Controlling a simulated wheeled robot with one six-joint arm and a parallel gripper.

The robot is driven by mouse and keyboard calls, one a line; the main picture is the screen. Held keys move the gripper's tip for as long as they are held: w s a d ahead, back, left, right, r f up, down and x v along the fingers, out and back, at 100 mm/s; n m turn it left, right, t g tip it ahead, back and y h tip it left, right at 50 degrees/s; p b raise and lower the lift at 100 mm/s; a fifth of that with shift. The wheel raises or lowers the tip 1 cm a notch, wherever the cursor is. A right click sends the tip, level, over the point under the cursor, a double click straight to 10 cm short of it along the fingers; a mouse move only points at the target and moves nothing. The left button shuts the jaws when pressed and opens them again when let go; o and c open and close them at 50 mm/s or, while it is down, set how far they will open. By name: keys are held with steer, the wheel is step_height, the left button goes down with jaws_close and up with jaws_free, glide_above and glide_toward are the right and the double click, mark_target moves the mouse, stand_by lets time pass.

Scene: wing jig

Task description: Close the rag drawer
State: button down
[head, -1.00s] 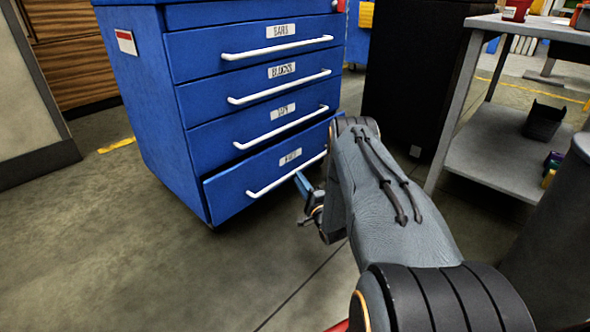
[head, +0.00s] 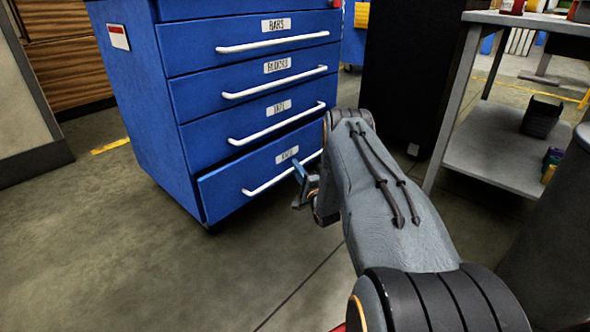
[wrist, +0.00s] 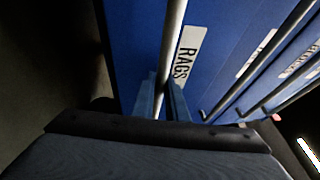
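The rag drawer (head: 225,189) is the bottom drawer of the blue cabinet. It stands out a little from the drawers above, with a dark gap along its top edge. Its label reads RAGS in the wrist view (wrist: 188,55). Its white handle (head: 262,186) runs along the front; it shows as a pale bar in the wrist view (wrist: 171,45). My gripper (head: 299,172) is at the right part of this handle. In the wrist view my two blue fingers (wrist: 161,101) are apart, one on each side of the bar. Whether they touch it is unclear.
The tape (head: 262,122), blocks (head: 270,78) and bars (head: 268,38) drawers above look shut. A black cabinet (head: 400,70) and a grey shelf table (head: 490,150) stand to the right. The floor (head: 130,250) before the cabinet is clear.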

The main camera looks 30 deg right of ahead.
steer(key=shift+w+a, duration=0.1)
steer(key=w, duration=0.2)
steer(key=w+a+b, duration=0.1)
steer(key=shift+w+a, duration=0.2)
steer(key=shift+w, duration=0.2)
steer(key=c, duration=2.2)
jaws_free()
steer(key=shift+r, duration=0.1)
steer(key=shift+o, duration=0.8)
steer(key=shift+a, duration=0.1)
steer(key=p, duration=0.3)
glide_toward(288, 163)
steer(key=shift+w, duration=1)
